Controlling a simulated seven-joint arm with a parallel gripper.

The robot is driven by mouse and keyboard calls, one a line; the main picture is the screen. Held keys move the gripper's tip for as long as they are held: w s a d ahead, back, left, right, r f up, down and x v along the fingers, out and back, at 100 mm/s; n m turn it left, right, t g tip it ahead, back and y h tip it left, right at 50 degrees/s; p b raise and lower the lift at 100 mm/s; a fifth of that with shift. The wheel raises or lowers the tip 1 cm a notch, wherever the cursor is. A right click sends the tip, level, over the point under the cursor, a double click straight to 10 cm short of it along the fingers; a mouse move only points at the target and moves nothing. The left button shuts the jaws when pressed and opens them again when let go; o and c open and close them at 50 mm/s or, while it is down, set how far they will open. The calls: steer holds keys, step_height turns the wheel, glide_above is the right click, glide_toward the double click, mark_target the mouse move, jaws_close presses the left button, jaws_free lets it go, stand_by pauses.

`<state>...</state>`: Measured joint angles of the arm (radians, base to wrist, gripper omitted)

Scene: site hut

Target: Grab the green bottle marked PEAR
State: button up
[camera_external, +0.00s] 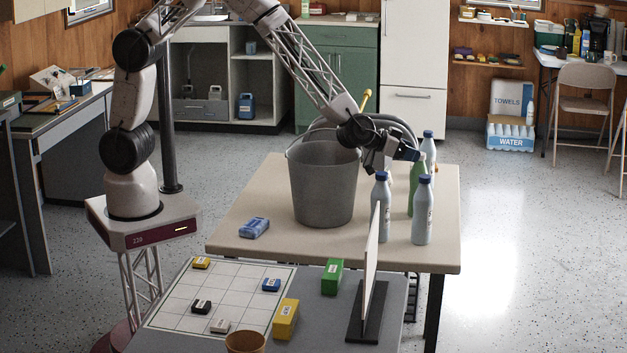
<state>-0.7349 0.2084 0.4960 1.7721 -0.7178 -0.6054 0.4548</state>
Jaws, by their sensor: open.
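A green bottle (417,182) stands upright on the beige table among pale grey-blue bottles with blue caps. Its lower right side is partly hidden by the front right bottle (422,218), and its top is close to my gripper. I cannot read any PEAR marking on it. Other blue-capped bottles stand at the front left (381,196) and behind (429,149). My gripper (404,156) is open, just above and left of the green bottle, near the bottle tops. Its fingertips are small and dark, and I cannot tell whether they touch anything.
A large grey bucket (322,185) stands left of the bottles on the beige table (270,205). A blue item (254,228) lies at the table's left front. A thin upright panel (371,270) stands on the nearer grey table, beside green and yellow blocks and a grid board (215,285).

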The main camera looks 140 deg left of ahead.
steer(key=shift+a, duration=0.1)
steer(key=shift+x, duration=2.8)
steer(key=c, duration=1.2)
